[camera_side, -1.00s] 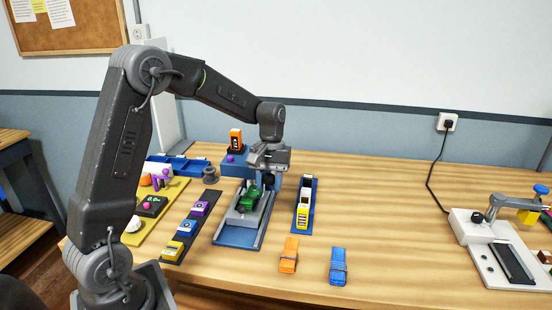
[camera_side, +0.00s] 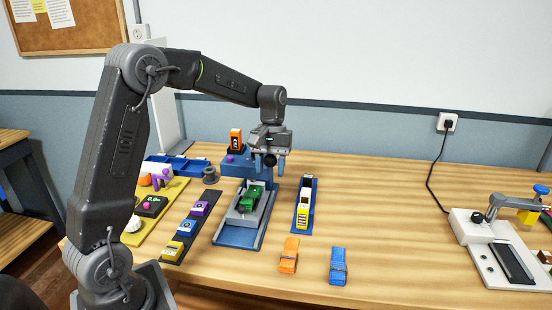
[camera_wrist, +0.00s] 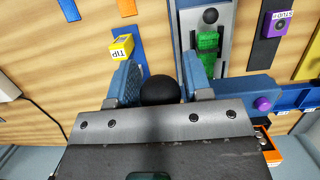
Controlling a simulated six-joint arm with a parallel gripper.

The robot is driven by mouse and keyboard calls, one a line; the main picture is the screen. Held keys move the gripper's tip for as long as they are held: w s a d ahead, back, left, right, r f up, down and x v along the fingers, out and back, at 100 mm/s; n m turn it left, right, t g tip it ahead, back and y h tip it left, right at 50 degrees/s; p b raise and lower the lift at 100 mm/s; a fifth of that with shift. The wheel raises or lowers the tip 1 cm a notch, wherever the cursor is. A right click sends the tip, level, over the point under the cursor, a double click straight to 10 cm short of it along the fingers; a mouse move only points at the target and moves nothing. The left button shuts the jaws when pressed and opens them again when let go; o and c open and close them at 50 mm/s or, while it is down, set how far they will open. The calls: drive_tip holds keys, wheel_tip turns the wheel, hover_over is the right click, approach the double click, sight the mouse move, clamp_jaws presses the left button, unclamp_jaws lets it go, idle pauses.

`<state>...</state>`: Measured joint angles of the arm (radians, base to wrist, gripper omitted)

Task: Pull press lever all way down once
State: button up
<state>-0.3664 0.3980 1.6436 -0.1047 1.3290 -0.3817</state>
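The press has a blue body (camera_side: 239,168) and a grey bed (camera_side: 263,206) with a green block (camera_side: 250,197) on it. The block also shows in the wrist view (camera_wrist: 208,42). The lever's round black knob (camera_side: 270,160) is above the bed's far end. In the wrist view the knob (camera_wrist: 160,90) sits between my two blue fingers. My gripper (camera_side: 267,166) looks open, one finger on each side of the knob, with small gaps. The lever's bar is mostly hidden behind my gripper. I cannot tell whether a finger touches the knob.
A blue rack with a yellow block (camera_side: 302,217) stands close on the right. A dark strip with several tagged blocks (camera_side: 187,228) lies on the left. An orange block (camera_side: 289,254) and a blue block (camera_side: 338,266) lie in front. The table to their right is clear up to a white machine (camera_side: 490,250).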

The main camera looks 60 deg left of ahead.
drive_tip(key=shift+o, duration=1)
drive_tip(key=shift+v, duration=3.35)
drive_tip(key=shift+r, duration=0.1)
drive_tip(key=shift+s+d+r, duration=0.1)
drive_tip(key=shift+d+r, duration=0.05)
drive_tip(key=s+d+r+m+t+y, duration=0.2)
drive_tip(key=s+d+r+m+t, duration=0.15)
drive_tip(key=s+d, duration=0.5)
drive_tip(key=s+d+f+m+t, duration=0.1)
drive_tip(key=s+d+m+t, duration=0.1)
drive_tip(key=s, duration=0.4)
drive_tip(key=s+d+f+m+t, duration=0.2)
drive_tip(key=s+d+m, duration=0.1)
drive_tip(key=s, duration=0.4)
drive_tip(key=shift+d+f, duration=0.25)
drive_tip(key=shift+d, duration=0.2)
